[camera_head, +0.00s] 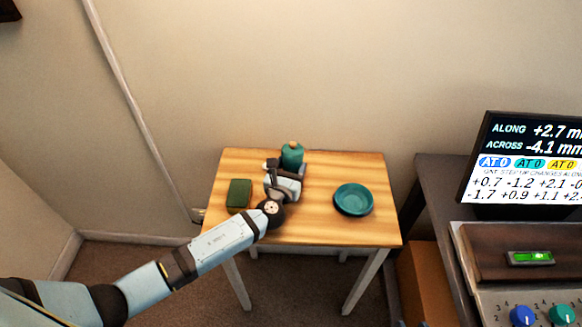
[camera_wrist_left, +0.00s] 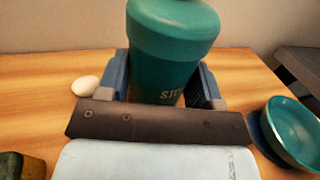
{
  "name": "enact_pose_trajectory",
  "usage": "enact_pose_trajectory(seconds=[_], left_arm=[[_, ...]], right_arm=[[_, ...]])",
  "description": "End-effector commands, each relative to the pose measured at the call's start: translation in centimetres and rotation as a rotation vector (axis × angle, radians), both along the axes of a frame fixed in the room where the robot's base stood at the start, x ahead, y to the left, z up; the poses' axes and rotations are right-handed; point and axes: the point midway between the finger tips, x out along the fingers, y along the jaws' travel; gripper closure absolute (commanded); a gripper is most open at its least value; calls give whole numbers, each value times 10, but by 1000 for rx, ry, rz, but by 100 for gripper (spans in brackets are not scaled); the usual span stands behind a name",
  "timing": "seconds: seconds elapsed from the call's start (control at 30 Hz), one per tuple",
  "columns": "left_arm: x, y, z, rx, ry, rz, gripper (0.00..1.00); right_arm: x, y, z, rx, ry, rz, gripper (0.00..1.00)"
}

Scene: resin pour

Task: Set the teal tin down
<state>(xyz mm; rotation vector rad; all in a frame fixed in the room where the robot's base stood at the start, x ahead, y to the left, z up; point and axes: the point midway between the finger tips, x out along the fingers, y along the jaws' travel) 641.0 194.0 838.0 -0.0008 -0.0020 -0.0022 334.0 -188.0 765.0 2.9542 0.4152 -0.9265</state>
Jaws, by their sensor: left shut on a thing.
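The teal tin (camera_head: 291,155) is upright at the back of the small wooden table (camera_head: 325,223). It also shows large in the left wrist view (camera_wrist_left: 172,45), with part of some lettering low on its side. My left gripper (camera_head: 285,170) is shut on the tin, with one finger on each side of it in the wrist view (camera_wrist_left: 165,85). The tin's base is hidden behind the gripper, so I cannot tell whether it touches the table. My right gripper is not in view.
A teal dish (camera_head: 353,199) is on the table's right side. A dark green block (camera_head: 239,193) lies at the left. A white egg-shaped thing (camera_wrist_left: 85,86) is left of the gripper. A monitor (camera_head: 525,160) and control panel (camera_head: 520,290) stand at the right.

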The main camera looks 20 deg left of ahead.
Motion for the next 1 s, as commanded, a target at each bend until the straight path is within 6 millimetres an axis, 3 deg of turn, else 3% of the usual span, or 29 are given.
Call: enact_pose_trajectory(seconds=[0.13,0.17,0.27,0.67,1.0], left_arm=[[0,0,-5,0,0,0,65],[0,0,-5,0,0,0,38],[0,0,-4,0,0,0,15],[-2,0,2,0,1,0,15],[-72,1,-2,-1,3,-1,15]], right_arm=[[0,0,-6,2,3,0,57],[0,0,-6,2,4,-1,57],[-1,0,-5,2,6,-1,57],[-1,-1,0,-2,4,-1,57],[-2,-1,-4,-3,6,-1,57]])
